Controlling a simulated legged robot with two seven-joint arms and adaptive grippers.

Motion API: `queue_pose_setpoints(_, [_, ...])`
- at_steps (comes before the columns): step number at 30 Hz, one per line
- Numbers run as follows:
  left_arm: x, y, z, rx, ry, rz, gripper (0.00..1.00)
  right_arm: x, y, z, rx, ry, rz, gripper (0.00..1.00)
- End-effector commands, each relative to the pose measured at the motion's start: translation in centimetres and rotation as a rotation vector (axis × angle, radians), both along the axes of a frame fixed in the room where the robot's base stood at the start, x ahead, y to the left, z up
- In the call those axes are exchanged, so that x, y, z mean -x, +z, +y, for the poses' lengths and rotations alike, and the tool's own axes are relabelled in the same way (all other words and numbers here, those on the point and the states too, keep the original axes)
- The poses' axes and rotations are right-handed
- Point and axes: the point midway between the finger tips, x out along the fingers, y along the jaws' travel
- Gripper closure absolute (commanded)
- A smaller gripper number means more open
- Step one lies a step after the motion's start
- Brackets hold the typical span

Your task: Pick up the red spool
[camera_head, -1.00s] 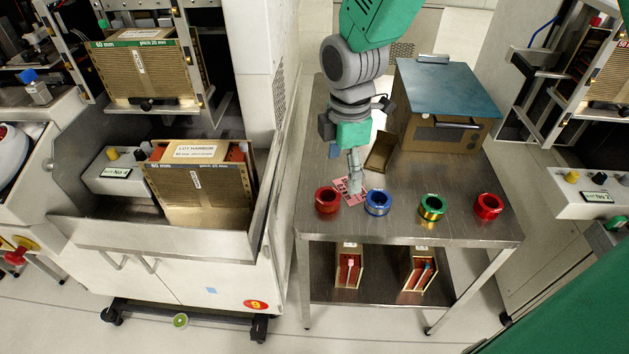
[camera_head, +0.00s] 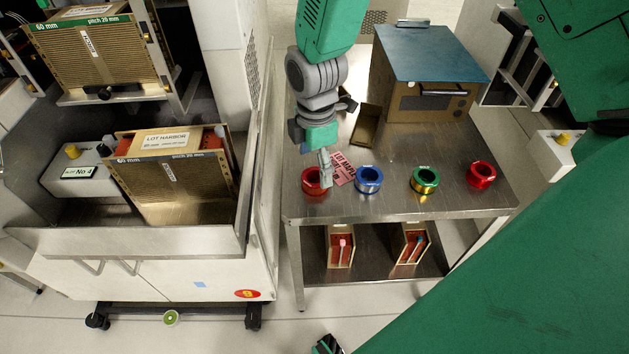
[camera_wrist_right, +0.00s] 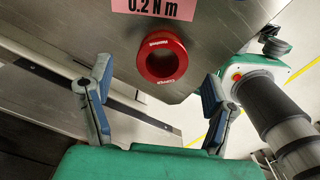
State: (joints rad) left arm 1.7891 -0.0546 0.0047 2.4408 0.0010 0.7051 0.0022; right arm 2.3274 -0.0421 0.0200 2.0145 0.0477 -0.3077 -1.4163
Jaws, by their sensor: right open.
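One red spool (camera_head: 314,181) sits at the left end of a row on the steel table, and a second red spool (camera_head: 481,175) is at the right end. My right gripper (camera_head: 326,176) is above the table beside the left red spool, partly in front of it. In the right wrist view this red spool (camera_wrist_right: 161,59) lies beyond the open fingers (camera_wrist_right: 155,92), roughly between them, with nothing held. A dark tip at the bottom edge of the head view seems to be my left gripper (camera_head: 327,345); its jaws are unclear.
A blue spool (camera_head: 369,180) and a green spool (camera_head: 424,179) stand in the row. A pink card (camera_head: 343,167) lies by the left red spool. A brown oven-like box (camera_head: 430,100) stands behind. The table's front and left edges are close to the left red spool.

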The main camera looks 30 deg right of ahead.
Motion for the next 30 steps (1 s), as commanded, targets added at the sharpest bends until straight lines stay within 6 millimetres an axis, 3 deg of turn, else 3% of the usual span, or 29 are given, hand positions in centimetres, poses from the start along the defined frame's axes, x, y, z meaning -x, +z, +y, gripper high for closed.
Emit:
queue_pose_setpoints(9, [0.0,-1.6,0.0,0.0,0.0,0.0,0.3,0.3,-4.6,0.1,0.001,0.0,0.004,0.26])
queue_pose_setpoints(16, [0.0,-1.5,0.0,0.0,0.0,0.0,0.3,0.3,-4.7,0.1,0.001,0.001,0.001,0.26])
queue_pose_setpoints(17, [0.0,-1.5,0.0,0.0,0.0,0.0,0.3,0.3,-4.7,0.1,0.001,0.001,0.001,0.33])
queue_pose_setpoints(18, [0.0,-1.5,0.0,0.0,0.0,0.0,0.3,0.3,-4.7,0.1,0.001,0.0,0.001,0.47])
queue_pose_setpoints(21, [0.0,-1.5,0.0,0.0,0.0,0.0,0.3,0.2,-4.7,0.1,0.001,0.0,0.002,0.76])
queue_pose_setpoints(30, [0.0,-1.4,0.0,0.0,0.0,0.0,0.3,0.2,-4.5,0.1,0.001,0.0,0.001,0.8])
